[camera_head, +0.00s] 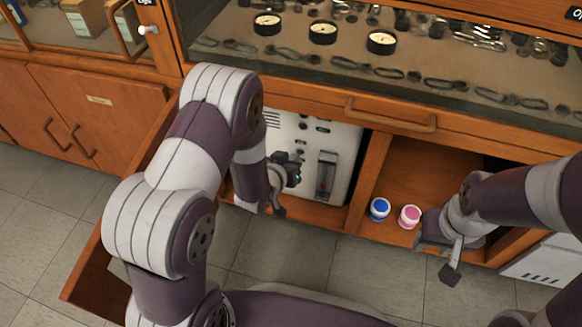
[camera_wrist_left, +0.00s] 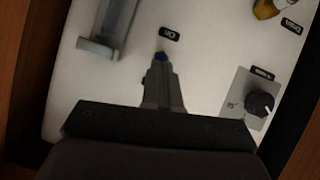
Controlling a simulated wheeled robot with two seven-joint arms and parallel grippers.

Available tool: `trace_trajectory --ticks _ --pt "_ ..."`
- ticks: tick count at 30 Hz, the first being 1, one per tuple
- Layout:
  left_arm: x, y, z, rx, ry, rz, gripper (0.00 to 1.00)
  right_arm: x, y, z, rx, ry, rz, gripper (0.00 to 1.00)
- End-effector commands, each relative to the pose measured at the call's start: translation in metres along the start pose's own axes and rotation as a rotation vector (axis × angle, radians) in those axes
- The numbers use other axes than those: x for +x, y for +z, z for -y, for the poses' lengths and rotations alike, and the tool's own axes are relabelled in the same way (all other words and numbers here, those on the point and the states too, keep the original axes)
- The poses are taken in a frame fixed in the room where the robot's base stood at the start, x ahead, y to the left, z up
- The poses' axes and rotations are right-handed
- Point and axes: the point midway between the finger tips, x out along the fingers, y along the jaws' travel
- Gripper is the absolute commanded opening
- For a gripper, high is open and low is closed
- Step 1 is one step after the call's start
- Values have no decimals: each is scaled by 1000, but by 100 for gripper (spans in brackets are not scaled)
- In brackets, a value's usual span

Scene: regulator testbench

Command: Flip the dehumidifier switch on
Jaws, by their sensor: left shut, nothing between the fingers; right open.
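The dehumidifier (camera_head: 341,139) is a white-fronted unit standing inside the open cabinet bay in the head view. Its pale panel (camera_wrist_left: 212,50) fills much of the left wrist view. My left gripper (camera_head: 294,173) is in front of the panel, shut and empty. In the left wrist view its closed fingertips (camera_wrist_left: 161,66) point at a small blue part (camera_wrist_left: 161,56), below a small black label (camera_wrist_left: 169,34). The fingertips hide part of it; I cannot tell whether they touch it or how it is set. My right gripper (camera_head: 440,255) is open and empty, low at the right.
A black knob (camera_wrist_left: 261,104) on a grey plate and a yellow part (camera_wrist_left: 266,8) are on the panel. A blue-lidded jar (camera_head: 379,209) and a pink-lidded jar (camera_head: 409,216) stand in the neighbouring compartment. A wooden cabinet with a glass display (camera_head: 310,60) rises above.

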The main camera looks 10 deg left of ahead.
Motion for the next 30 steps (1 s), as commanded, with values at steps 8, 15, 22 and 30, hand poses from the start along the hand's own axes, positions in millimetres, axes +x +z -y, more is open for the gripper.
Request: trace_trajectory --ticks 8,15,22,30 --pt "5 4 1 18 18 -132 0 16 2 0 0 0 0 43" --pt "3 1 0 17 18 -129 0 12 1 0 0 0 0 43" --pt "-3 -9 -2 17 18 -128 0 0 0 0 0 0 0 43" --pt "-3 -9 -2 17 18 -128 0 0 0 0 0 0 0 43"
